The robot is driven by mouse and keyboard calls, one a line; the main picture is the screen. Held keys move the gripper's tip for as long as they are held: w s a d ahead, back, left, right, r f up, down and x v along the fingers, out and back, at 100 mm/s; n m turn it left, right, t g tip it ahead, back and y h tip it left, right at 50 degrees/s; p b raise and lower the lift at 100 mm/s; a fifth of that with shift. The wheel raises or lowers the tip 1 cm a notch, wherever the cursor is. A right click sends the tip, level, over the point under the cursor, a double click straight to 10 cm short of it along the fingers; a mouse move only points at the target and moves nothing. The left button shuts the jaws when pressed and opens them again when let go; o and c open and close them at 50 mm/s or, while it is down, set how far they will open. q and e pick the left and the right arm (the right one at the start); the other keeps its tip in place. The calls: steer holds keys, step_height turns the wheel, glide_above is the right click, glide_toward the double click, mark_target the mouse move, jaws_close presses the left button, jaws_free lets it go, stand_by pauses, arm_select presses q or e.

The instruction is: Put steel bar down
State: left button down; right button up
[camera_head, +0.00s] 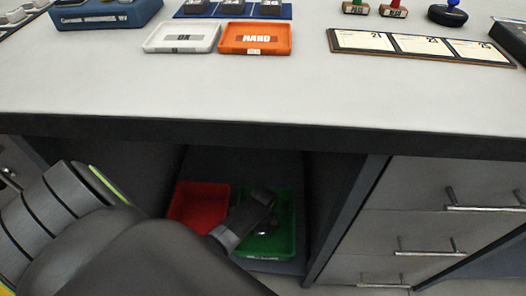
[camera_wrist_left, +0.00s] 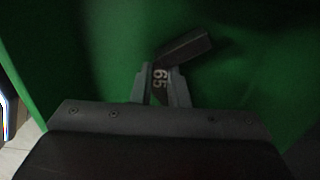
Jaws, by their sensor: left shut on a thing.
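My left arm reaches under the worktop, and my left gripper (camera_wrist_left: 160,80) is at the green bin (camera_head: 285,222). In the left wrist view the gripper is shut on a dark steel bar (camera_wrist_left: 186,47) with a white number mark, seemingly 65, between the fingers. Green bin walls (camera_wrist_left: 90,45) surround the bar in that view. I cannot tell whether the bar touches the bin floor. In the head view my wrist mostly hides the gripper, and I cannot make out the bar. My right gripper is not in view.
A red bin (camera_head: 195,203) stands left of the green bin in the open cabinet bay. The worktop's dark front edge (camera_head: 270,133) overhangs it. Drawers (camera_head: 420,230) with bar handles are to the right. A white tray (camera_head: 182,38) and orange tray (camera_head: 254,38) sit on top.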

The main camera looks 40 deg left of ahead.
arm_select(q)
steer(key=shift+f, duration=0.2)
steer(key=c, duration=1.4)
jaws_free()
